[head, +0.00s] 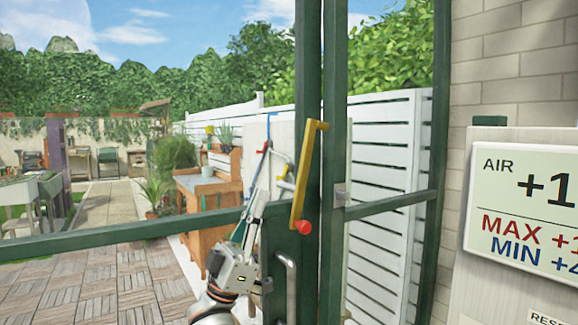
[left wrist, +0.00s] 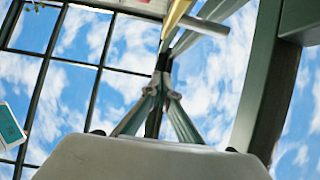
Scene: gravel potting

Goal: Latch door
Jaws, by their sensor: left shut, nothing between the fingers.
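The green-framed door has a vertical stile (head: 308,60) beside a green post (head: 335,110). A yellow latch lever (head: 300,175) stands nearly upright on the stile, with a red knob (head: 304,227) at its lower end. A silver catch (head: 341,195) is on the post to the right. My left gripper (head: 262,193) is shut and empty, pointing up just left of the lever in the head view; I cannot tell whether they touch. In the left wrist view its fingers (left wrist: 163,72) meet, with a yellow bar (left wrist: 178,16) beyond them. My right gripper is not in view.
A silver pull handle (head: 290,285) is low on the door, close to my left arm. The door's green crossbar (head: 130,228) runs left. A sign (head: 525,205) stands at right. Beyond the door are a wooden potting bench (head: 205,200) and paving.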

